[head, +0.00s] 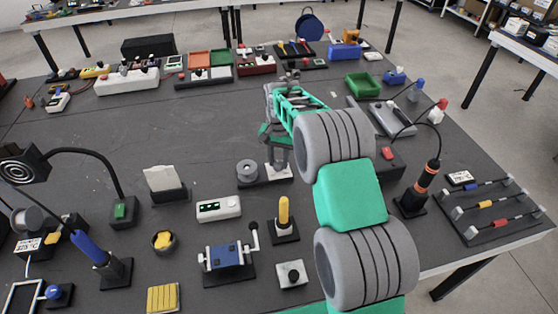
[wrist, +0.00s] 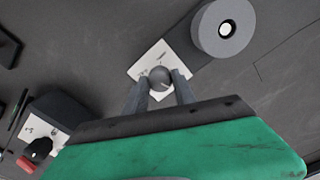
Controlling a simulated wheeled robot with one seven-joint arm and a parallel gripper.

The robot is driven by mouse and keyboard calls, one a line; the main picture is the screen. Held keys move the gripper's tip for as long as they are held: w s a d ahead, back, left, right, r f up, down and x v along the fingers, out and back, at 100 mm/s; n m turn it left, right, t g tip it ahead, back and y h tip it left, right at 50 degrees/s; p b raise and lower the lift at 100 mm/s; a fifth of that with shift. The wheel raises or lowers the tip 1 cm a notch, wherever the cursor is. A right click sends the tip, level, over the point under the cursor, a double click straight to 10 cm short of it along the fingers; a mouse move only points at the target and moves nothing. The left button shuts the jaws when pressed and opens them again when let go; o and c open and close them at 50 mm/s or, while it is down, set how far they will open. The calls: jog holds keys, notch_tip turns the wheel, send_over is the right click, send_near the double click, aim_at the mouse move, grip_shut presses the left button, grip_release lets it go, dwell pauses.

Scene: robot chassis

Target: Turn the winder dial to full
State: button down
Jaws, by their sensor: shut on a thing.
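The winder dial is a round grey knob (wrist: 160,77) on a white marked plate (wrist: 147,63) in the wrist view. A grey spool (wrist: 207,38) with a white centre is mounted on the same dark base. In the head view the spool (head: 247,168) stands left of the white plate (head: 279,173). My gripper (wrist: 161,80) has a finger on each side of the knob and is shut on it. In the head view my gripper (head: 278,158) reaches down over the plate and hides the knob. The plate's markings are too small to read.
A box with a red button (head: 388,153) stands right of the winder, partly behind my arm. A white display unit (head: 219,208), a yellow-handled lever (head: 284,212) and a blue cranked device (head: 228,256) stand in front.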

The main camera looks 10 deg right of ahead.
jog(key=m, duration=0.4)
jog(key=shift+m, duration=0.3)
jog(key=m, duration=0.4)
jog(key=shift+r+m, duration=0.1)
jog(key=shift+m, duration=0.2)
jog(key=m, duration=0.4)
jog(key=shift+m, duration=0.3)
jog(key=m, duration=1.2)
jog(key=shift+w+m+b, duration=0.1)
jog(key=shift+m+b, duration=0.35)
jog(key=shift+m, duration=0.05)
jog(key=f+b, duration=0.1)
jog(key=b, duration=0.3)
jog(key=shift+w+f+m, duration=0.1)
jog(key=shift+f+m, duration=0.1)
jog(key=shift+m, duration=0.2)
jog(key=b, duration=0.3)
jog(key=shift+f+m+b, duration=0.2)
jog(key=shift+m+b, duration=0.1)
jog(key=b, duration=0.2)
jog(key=shift+b, duration=0.3)
jog(key=r+m+b, duration=0.1)
jog(key=b, duration=0.5)
jog(key=shift+d+m+b, duration=0.15)
jog(key=shift+m+b, duration=0.15)
jog(key=shift+b, duration=0.1)
jog(key=shift+r+m+b, duration=0.3)
jog(key=shift+r+b, duration=0.05)
jog(key=shift+b, duration=0.55)
